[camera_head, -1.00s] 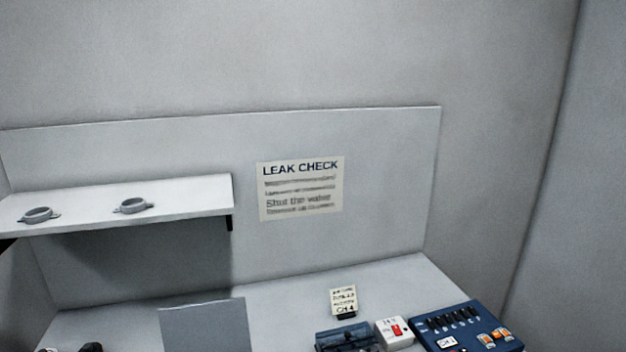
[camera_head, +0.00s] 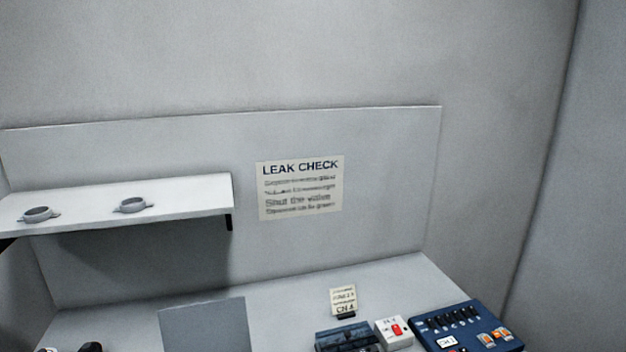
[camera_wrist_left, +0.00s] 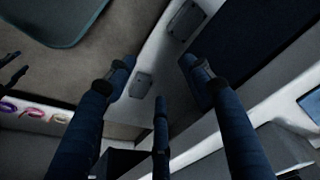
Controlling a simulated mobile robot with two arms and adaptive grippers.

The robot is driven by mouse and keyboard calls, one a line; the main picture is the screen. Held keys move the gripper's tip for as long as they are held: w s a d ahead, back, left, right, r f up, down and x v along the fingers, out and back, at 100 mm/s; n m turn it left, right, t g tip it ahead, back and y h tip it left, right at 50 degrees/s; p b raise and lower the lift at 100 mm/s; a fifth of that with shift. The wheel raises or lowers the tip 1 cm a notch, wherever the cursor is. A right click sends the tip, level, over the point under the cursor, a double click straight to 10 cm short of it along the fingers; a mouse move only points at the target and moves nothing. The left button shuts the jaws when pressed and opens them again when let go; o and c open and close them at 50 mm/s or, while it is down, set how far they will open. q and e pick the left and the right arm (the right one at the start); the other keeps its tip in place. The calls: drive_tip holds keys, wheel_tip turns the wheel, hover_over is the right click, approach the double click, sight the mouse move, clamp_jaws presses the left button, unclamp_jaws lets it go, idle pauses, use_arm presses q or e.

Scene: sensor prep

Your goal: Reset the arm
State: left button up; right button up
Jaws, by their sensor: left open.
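My left gripper (camera_wrist_left: 158,82) shows in the left wrist view as dark blue fingers spread apart, with nothing between them. It is open and empty.
In the head view a white shelf (camera_head: 190,195) with two grey rings (camera_head: 133,205) juts from the back panel. A leak-check sign (camera_head: 300,188) hangs beside it. A blue switch box (camera_head: 468,327), white switch box (camera_head: 394,333) and small card (camera_head: 344,300) stand at the bench's right.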

use_arm(q)
wheel_tip(320, 180, down, 12)
drive_tip(key=s, duration=0.2)
drive_tip(key=s+a+f+g, duration=0.2)
drive_tip(key=s+a+f, duration=0.1)
drive_tip(key=s+f, duration=1.5)
wheel_tip(320, 180, down, 3)
drive_tip(key=shift+s+a+f+b, duration=0.1)
drive_tip(key=shift+s+a+b, duration=0.05)
drive_tip(key=shift+s+b, duration=0.25)
